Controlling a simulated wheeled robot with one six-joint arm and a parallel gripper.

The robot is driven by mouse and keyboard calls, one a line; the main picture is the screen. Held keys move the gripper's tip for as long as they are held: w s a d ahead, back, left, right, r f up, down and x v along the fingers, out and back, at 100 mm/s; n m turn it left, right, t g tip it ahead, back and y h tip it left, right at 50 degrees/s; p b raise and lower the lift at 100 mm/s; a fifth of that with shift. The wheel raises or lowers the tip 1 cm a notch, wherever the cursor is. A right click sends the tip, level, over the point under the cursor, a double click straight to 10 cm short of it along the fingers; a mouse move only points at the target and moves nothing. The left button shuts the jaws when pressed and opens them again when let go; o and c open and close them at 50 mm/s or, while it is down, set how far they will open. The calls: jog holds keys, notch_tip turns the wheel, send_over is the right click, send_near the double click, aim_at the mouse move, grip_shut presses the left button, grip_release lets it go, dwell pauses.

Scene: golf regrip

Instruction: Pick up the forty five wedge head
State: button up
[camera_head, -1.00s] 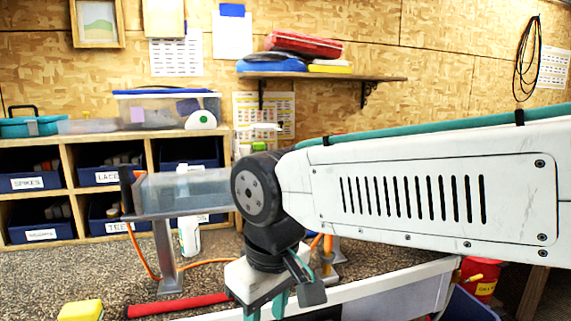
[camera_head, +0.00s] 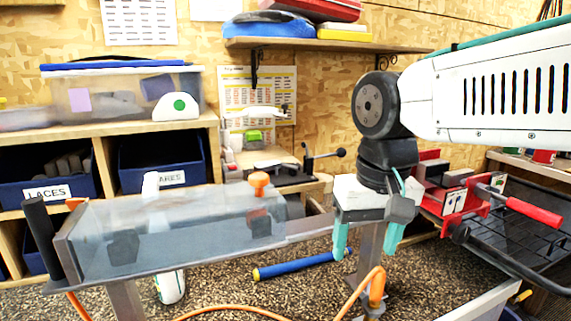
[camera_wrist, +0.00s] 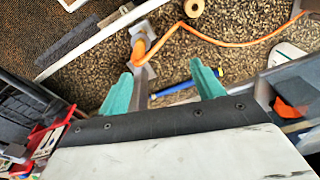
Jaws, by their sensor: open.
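My gripper (camera_head: 366,240) is open, its two teal fingers pointing down beside the post of the raised trough. In the wrist view my gripper (camera_wrist: 162,78) has nothing between its fingers, with the pebbled floor below. I cannot pick out a forty five wedge head in any view. The long see-through trough (camera_head: 185,225) stands left of my gripper. Dark shapes show through its wall, too blurred to name. An orange knob (camera_head: 258,182) shows at its right end.
An orange hose (camera_head: 230,308) runs across the front. A red-and-black rack (camera_head: 510,205) stands close at right. Shelves with blue bins (camera_head: 160,160) stand behind at left.

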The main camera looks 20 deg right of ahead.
jog(key=w+r+m, duration=0.1)
jog(key=w+r, duration=0.1)
jog(key=w, duration=0.1)
jog(key=w+r+m, duration=0.1)
jog(key=w+r, duration=0.1)
jog(key=w, duration=0.1)
jog(key=w+r+m, duration=0.1)
jog(key=w+r, duration=0.1)
jog(key=w, duration=0.1)
jog(key=shift+w+a+m, duration=0.25)
jog(key=shift+w+m, duration=0.1)
jog(key=shift+m, duration=0.05)
jog(key=w+r+m, duration=0.3)
jog(key=w+m, duration=0.1)
jog(key=w, duration=0.6)
jog(key=m+g, duration=0.1)
jog(key=m, duration=0.7)
send_near(268, 163)
jog(key=shift+s+a+f, duration=0.1)
jog(key=shift+s+f, duration=0.05)
jog(key=shift+s, duration=0.45)
jog(key=shift+w+f, duration=0.15)
jog(key=shift+w, duration=0.2)
jog(key=shift+w+f+m, duration=0.15)
jog(key=shift+f+m, duration=0.15)
jog(key=shift+f, duration=0.05)
notch_tip(268, 163, down, 7)
jog(key=c, duration=1.1)
